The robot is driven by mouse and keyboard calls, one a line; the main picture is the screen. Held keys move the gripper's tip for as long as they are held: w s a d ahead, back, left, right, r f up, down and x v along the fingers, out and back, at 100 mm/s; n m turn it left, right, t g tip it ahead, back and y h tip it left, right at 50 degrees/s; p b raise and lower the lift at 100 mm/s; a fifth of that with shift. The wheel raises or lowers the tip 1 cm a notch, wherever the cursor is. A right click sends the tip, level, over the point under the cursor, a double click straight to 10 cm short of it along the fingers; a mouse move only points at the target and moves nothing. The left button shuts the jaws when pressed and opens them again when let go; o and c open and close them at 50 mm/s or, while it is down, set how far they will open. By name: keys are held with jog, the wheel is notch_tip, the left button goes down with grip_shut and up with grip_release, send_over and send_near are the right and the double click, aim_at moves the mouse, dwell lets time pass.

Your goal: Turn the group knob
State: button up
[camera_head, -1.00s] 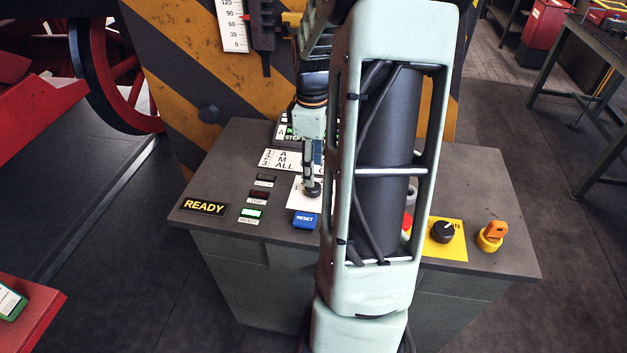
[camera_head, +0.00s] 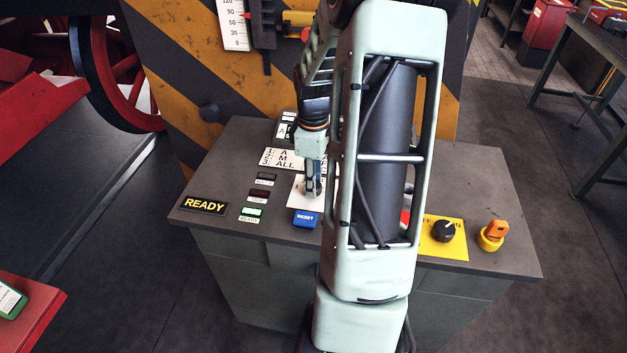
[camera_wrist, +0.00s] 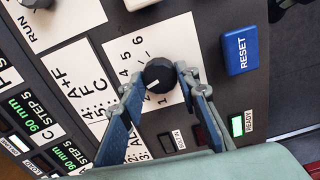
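The group knob is a round black dial (camera_wrist: 159,74) with a white pointer line, on a white plate with numbers; 4, 5 and 6 are readable in the wrist view. The pointer is toward the lower left in that view. My gripper (camera_wrist: 158,78) has one blue-grey finger on each side of the knob, with the tips beside its rim. The fingers are apart; firm contact cannot be made out. In the head view my gripper (camera_head: 313,192) is down at the white plate (camera_head: 298,196) and hides the knob.
A blue RESET button (camera_head: 305,219) is close in front of the plate. Indicator lamps (camera_head: 252,212) and a READY sign (camera_head: 204,205) lie left. A black selector (camera_head: 443,231) and an orange key switch (camera_head: 491,236) stand right. My arm hides the console's middle.

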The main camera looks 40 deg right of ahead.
jog(key=shift+c, duration=1.4)
jog(key=shift+m, duration=0.3)
jog(key=m+b, duration=0.1)
jog(key=m, duration=0.7)
jog(key=shift+m+b, duration=0.3)
jog(key=shift+m, duration=0.1)
jog(key=m, duration=0.4)
jog(key=shift+m, duration=2.2)
